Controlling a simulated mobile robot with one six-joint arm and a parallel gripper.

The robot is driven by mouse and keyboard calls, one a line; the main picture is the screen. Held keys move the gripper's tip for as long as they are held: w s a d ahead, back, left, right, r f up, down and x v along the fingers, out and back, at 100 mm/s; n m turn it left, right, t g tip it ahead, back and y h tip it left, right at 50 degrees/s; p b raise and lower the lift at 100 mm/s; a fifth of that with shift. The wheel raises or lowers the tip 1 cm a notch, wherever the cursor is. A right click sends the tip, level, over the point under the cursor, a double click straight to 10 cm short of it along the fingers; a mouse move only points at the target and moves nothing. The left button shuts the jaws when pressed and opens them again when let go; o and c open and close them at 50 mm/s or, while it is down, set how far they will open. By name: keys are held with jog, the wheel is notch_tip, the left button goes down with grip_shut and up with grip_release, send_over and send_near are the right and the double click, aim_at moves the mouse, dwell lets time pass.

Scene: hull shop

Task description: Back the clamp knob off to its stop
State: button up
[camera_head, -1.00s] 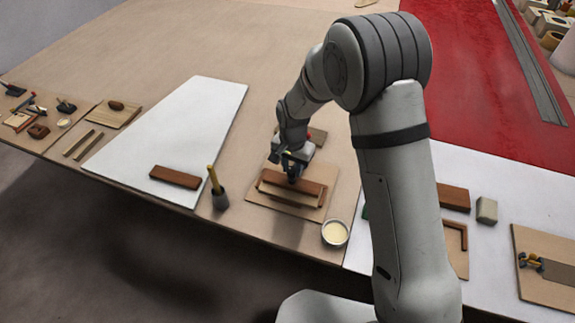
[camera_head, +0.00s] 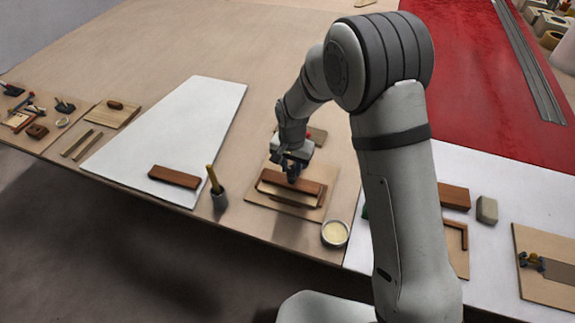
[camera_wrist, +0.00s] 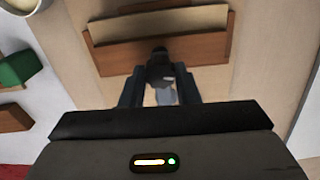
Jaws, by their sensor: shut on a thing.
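My gripper (camera_wrist: 160,88) is at the reddish-brown wooden block (camera_wrist: 193,48) on the tan board (camera_head: 258,193). In the wrist view its two dark fingers stand on either side of a small dark knob (camera_wrist: 160,66), shut on it, close against the block's near edge. A pale grey-blue part shows between the fingers below the knob. In the head view my gripper (camera_head: 289,170) hides the knob, and its angle of turn cannot be read there.
A pale strip (camera_head: 285,197) lies along the block. A cup of cream-coloured stuff (camera_head: 335,233) stands right of the board, and a grey pot with a wooden handle (camera_head: 217,190) stands left. A brown block (camera_head: 175,177) lies on the white sheet (camera_head: 190,125). A green piece (camera_wrist: 20,69) shows at left in the wrist view.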

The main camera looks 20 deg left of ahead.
jog(key=n+b, duration=0.2)
jog(key=n, duration=0.2)
jog(key=shift+w+n+b, duration=0.1)
jog(key=shift+n+b, duration=0.2)
jog(key=n+b, duration=0.2)
jog(key=n, duration=0.3)
jog(key=n+b, duration=0.1)
jog(key=n, duration=0.3)
jog(key=shift+r+n, duration=0.1)
jog(key=shift+n, duration=0.3)
jog(key=n+b, duration=0.1)
jog(key=n, duration=0.4)
jog(key=shift+n, duration=0.3)
jog(key=n+b, duration=0.1)
jog(key=n, duration=0.3)
jog(key=shift+n, duration=0.3)
jog(key=n, duration=0.4)
jog(key=shift+b, duration=0.35)
jog(key=n, duration=0.5)
jog(key=shift+w+r, duration=0.1)
jog(key=shift+n+b, duration=0.35)
jog(key=shift+n, duration=2.15)
